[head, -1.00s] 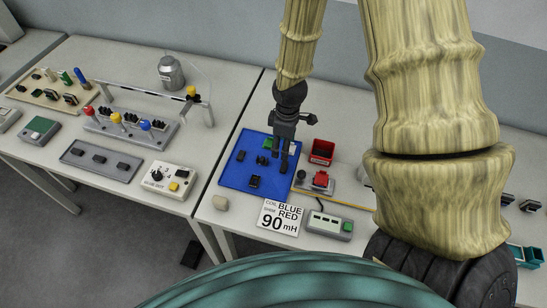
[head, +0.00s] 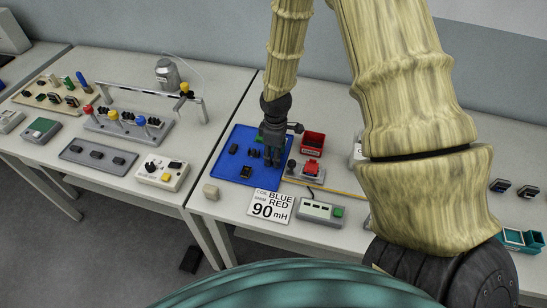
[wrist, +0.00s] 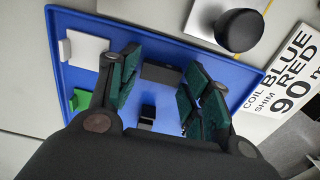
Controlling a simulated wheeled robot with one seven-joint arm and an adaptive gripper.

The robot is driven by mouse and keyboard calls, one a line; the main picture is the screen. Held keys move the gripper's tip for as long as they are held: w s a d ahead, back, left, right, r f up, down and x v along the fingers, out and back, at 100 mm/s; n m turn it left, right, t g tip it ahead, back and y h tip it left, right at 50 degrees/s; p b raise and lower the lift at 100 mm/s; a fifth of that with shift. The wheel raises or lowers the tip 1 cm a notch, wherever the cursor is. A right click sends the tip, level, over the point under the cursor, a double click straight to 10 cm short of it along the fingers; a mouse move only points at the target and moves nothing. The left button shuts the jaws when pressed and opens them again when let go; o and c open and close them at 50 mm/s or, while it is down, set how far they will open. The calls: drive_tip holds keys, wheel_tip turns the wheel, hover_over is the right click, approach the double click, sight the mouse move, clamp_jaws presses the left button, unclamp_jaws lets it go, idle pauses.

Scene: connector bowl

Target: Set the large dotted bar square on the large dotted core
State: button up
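My gripper (head: 273,161) is low over the right part of the blue tray, pointing down. In the wrist view its two dark green finger pads (wrist: 160,88) stand apart, with nothing clearly held. A dark bar-like block (wrist: 162,73) lies on the tray between the fingertips. A smaller dark piece with a pale face (wrist: 147,114) lies nearer the palm. In the head view a dark block (head: 246,172) sits near the tray's front, and a dark bar (head: 234,149) lies to the left. I cannot make out dots, so I cannot tell which are the large dotted bar and core.
A red bin (head: 313,143) and a grey fixture with a red part (head: 311,169) stand to the right. A coil label card (head: 270,206) lies in front.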

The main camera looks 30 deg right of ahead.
drive_tip(key=shift+s+r, duration=0.4)
drive_tip(key=shift+s, duration=0.3)
drive_tip(key=c, duration=0.5)
drive_tip(key=shift+w+f, duration=0.4)
drive_tip(key=shift+w, duration=0.5)
drive_tip(key=shift+s+r+p, duration=0.4)
drive_tip(key=shift+r+p, duration=0.25)
drive_tip(key=shift+r, duration=0.2)
drive_tip(key=shift+w+r+p, duration=0.2)
drive_tip(key=shift+r+p, duration=0.05)
drive_tip(key=shift+p, duration=0.1)
drive_tip(key=shift+s+r+p, duration=0.1)
drive_tip(key=shift+r+p, duration=0.95)
drive_tip(key=shift+r, duration=0.4)
